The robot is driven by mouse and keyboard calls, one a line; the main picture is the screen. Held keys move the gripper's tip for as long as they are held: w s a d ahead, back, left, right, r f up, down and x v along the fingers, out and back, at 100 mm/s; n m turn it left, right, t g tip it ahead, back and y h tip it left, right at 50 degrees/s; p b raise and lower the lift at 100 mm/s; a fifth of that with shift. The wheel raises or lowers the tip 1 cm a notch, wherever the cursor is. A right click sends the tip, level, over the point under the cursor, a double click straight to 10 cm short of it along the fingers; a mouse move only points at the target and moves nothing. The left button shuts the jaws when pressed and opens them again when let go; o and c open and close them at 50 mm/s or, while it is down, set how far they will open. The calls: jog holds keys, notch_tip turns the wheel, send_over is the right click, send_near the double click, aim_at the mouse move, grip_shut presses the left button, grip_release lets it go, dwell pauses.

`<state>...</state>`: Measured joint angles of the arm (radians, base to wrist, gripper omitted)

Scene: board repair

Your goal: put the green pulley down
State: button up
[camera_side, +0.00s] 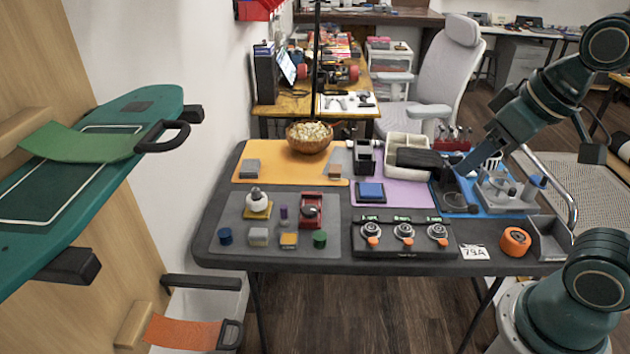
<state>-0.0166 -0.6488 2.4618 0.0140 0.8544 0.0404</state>
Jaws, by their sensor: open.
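A small green round piece (320,239), the only loose green part I can make out and apparently the pulley, sits on the grey mat (215,248) at the front left of the table. My gripper (457,186) is at the back right, low over the blue mat (515,205), well apart from the green piece. It is open; its fingertips are small and partly lost among dark parts, and I see no green piece between them.
A black unit with knobs (405,236) stands front centre. An orange roll (515,241) and a grey bin (548,239) are at right. A bowl (310,138) stands at the back.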

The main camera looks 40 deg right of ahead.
jog(key=shift+s, duration=1.3)
